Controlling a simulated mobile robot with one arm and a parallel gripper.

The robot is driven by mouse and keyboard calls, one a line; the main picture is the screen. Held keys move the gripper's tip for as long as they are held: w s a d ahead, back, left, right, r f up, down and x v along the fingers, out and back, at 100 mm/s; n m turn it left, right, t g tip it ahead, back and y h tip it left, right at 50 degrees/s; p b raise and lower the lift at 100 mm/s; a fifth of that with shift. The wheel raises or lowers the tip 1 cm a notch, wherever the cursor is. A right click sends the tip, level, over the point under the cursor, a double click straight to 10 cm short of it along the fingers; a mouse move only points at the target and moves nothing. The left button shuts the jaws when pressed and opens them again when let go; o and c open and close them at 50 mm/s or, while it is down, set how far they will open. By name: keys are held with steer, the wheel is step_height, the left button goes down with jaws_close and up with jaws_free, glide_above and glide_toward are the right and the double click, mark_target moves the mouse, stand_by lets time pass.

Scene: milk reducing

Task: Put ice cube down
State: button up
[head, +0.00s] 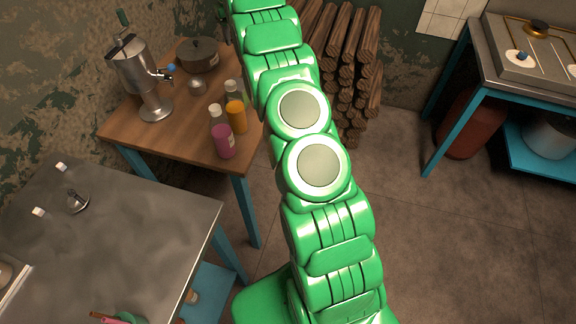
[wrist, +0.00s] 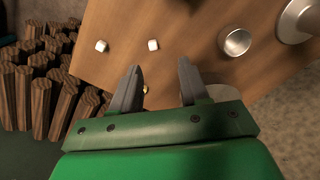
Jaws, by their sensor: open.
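My gripper (wrist: 158,78) is open above this table. Both cubes lie beyond its fingertips, and neither is between the fingers. A small yellowish thing (wrist: 145,89) shows between the fingers, too small to identify. In the head view, two pale cubes (head: 61,166) (head: 38,211) lie on the metal table (head: 130,235) near a small glass flask (head: 76,203). My gripper cannot be made out in the head view.
The wooden table holds a metal dispenser (head: 140,75), a dark pot (head: 197,57), a round metal bowl (wrist: 236,41) and several bottles, including purple (head: 224,142) and orange (head: 237,117) ones. Stacked logs (head: 345,65) stand beside it. A stove (head: 530,55) is at right; floor between is clear.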

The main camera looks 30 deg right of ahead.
steer(key=s+a+r, duration=0.3)
steer(key=s+r, duration=0.2)
steer(key=s, duration=0.4)
steer(key=s+a+r, duration=0.3)
steer(key=s+r, duration=0.1)
steer(key=s, duration=0.4)
steer(key=s+a+r, duration=0.4)
steer(key=s+r, duration=0.1)
steer(key=s, duration=0.4)
steer(key=s+a+f, duration=0.2)
steer(key=s, duration=1.6)
steer(key=s+a+f+g, duration=0.1)
steer(key=s+a+f, duration=0.1)
steer(key=s, duration=1.6)
steer(key=shift+s+f+g, duration=0.2)
steer(key=shift+f+g, duration=0.1)
steer(key=shift+f, duration=0.05)
steer(key=shift+o, duration=0.6)
steer(key=shift+w, duration=0.1)
